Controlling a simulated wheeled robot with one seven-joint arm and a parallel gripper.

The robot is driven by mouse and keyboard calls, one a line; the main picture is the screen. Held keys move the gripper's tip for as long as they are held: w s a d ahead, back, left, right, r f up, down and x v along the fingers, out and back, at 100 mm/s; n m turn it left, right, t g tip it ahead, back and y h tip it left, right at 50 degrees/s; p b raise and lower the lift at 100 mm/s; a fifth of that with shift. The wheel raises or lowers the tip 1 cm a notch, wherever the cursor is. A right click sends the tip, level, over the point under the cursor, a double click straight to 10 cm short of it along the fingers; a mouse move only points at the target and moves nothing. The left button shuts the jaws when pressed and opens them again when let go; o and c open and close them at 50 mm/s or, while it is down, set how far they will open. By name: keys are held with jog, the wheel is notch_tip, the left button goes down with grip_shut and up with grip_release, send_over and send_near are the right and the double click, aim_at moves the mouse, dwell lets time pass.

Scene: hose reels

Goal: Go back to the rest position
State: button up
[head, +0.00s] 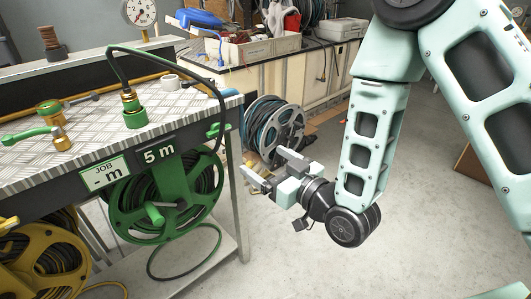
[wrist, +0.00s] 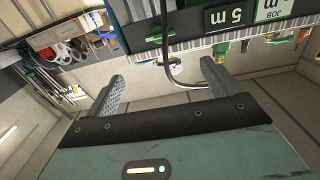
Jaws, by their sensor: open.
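My gripper (head: 264,168) is open in the head view, with nothing between its fingers. It hangs over the floor, to the right of the workbench's near corner and apart from it. The fingers point left, toward the bench side. In the wrist view my gripper (wrist: 163,72) shows two spread grey fingers with an empty gap. A green hose reel (head: 155,211) hangs under the bench, left of my gripper. Its dark hose runs up to a green and brass fitting (head: 133,108) on the bench top.
A yellow reel (head: 55,265) sits at lower left. A grey reel (head: 273,130) stands on the floor behind my gripper. A loose hose loop hangs below the green reel.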

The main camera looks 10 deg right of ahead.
jog(key=s+d+r+n+g+h, duration=0.1)
jog(key=s+d+r+g+h, duration=0.3)
jog(key=s+g, duration=0.6)
jog(key=s+d+g+h, duration=0.2)
jog(key=s+g+h, duration=0.3)
jog(key=s, duration=1)
notch_tip(320, 180, up, 14)
jog(key=p, duration=1.4)
jog(key=shift+w+p, duration=0.35)
jog(key=shift+w, duration=0.1)
jog(key=shift+a, duration=0.1)
